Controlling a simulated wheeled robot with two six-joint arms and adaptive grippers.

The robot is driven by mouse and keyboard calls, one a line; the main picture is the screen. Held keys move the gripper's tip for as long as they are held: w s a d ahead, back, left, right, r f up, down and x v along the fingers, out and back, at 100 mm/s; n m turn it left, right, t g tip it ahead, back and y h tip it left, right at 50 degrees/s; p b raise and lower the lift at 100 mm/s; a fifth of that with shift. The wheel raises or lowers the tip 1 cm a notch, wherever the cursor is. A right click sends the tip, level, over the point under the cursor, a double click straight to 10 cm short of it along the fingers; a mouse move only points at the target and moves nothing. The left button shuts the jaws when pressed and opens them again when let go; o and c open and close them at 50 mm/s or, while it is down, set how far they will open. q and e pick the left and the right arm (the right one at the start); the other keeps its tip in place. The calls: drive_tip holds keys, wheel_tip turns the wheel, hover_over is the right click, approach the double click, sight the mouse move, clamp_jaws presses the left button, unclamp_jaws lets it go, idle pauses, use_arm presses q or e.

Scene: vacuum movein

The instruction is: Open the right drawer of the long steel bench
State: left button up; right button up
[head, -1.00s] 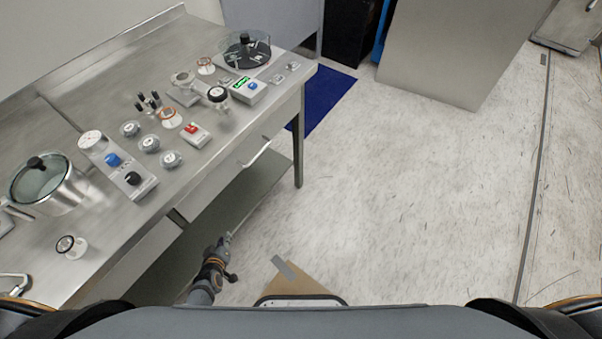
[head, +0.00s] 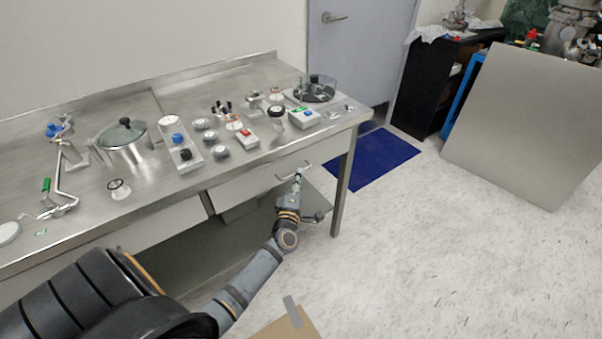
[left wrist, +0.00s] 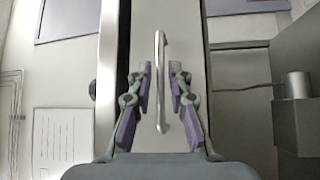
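The long steel bench (head: 75,230) runs along the wall at left. Its right drawer (head: 240,188) looks shut, its front flush below the top. The drawer's bar handle (head: 308,163) also shows in the left wrist view (left wrist: 160,105), running upright through the picture's middle. My left gripper (head: 299,173) is at this handle. In the left wrist view its fingers (left wrist: 160,72) are open, one on each side of the bar, with gaps on both sides. Part of the handle is hidden behind the gripper in the head view. My right gripper is not in view.
A bench leg (head: 342,185) is right of the gripper. A blue mat (head: 375,160) and a leaning grey panel (head: 520,120) are farther right.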

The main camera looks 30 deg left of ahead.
use_arm(q)
drive_tip(key=shift+x, duration=1.4)
clamp_jaws()
